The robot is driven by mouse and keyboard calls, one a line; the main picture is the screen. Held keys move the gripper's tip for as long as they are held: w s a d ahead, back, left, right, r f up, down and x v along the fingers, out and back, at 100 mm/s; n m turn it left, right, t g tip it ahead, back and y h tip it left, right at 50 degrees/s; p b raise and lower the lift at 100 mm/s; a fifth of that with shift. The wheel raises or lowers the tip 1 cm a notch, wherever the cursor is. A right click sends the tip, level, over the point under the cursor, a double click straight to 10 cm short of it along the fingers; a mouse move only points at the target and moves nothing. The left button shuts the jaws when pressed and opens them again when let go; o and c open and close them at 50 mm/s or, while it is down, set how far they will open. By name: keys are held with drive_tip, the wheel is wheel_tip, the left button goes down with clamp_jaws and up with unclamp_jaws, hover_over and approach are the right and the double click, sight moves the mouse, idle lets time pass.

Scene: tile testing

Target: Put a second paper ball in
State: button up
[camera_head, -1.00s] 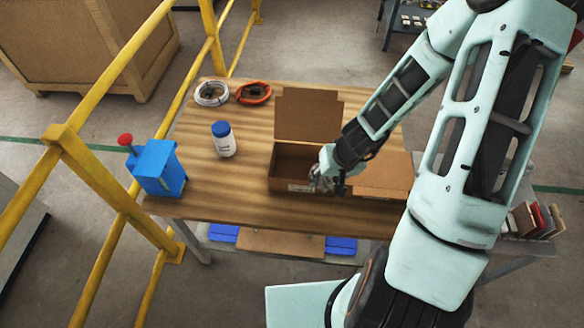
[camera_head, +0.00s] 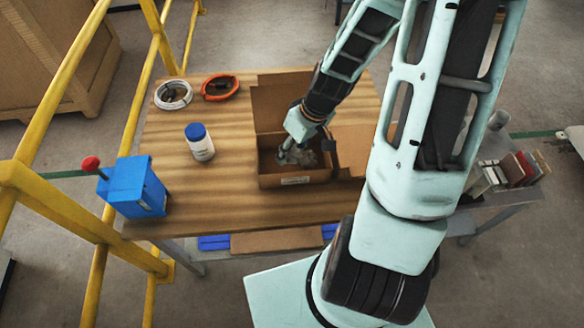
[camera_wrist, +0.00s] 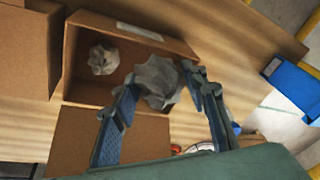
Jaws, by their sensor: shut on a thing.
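An open cardboard box (camera_head: 272,180) stands on the wooden table with its flaps folded out; it also shows in the wrist view (camera_wrist: 180,45). One crumpled pale paper ball (camera_wrist: 103,59) lies inside it, toward the left in the wrist view. My gripper (camera_head: 296,152) is over the box opening. In the wrist view my gripper (camera_wrist: 158,88) is shut on a second, grey crumpled paper ball (camera_wrist: 158,78), which sits between the fingertips. The held ball appears over the box opening; its exact height above the box floor is hard to tell.
A white bottle with a blue cap (camera_head: 200,143) stands left of the box. A blue device with a red button (camera_head: 137,188) is at the table's left edge. White (camera_head: 173,95) and orange (camera_head: 220,87) cable coils lie at the back. A yellow rail (camera_head: 60,210) runs along the left.

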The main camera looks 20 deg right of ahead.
drive_tip(key=s+d+n+b, duration=0.2)
drive_tip(key=s+d+n, duration=0.1)
drive_tip(key=s+d, duration=0.2)
drive_tip(key=shift+g+y, duration=0.3)
drive_tip(key=shift+g, duration=0.2)
drive_tip(key=w+a+f, duration=0.1)
drive_tip(key=w, duration=0.1)
drive_tip(key=w+a+f+b, duration=0.1)
drive_tip(key=w+a, duration=0.1)
drive_tip(key=w+a+f+b, duration=0.1)
drive_tip(key=w+f, duration=0.1)
drive_tip(key=w, duration=0.1)
drive_tip(key=shift+a, duration=0.2)
approach(275, 168)
drive_tip(key=shift+s+a+f+b, duration=0.25)
drive_tip(key=shift+a+f+b, duration=0.05)
drive_tip(key=shift+a+f, duration=0.25)
drive_tip(key=shift+w+a+f, duration=0.15)
drive_tip(key=shift+w+f, duration=0.1)
drive_tip(key=shift+f, duration=0.1)
drive_tip(key=x, duration=0.3)
drive_tip(key=shift+w+d+f, duration=0.15)
drive_tip(key=shift+d+f, duration=0.15)
drive_tip(key=shift+f, duration=0.15)
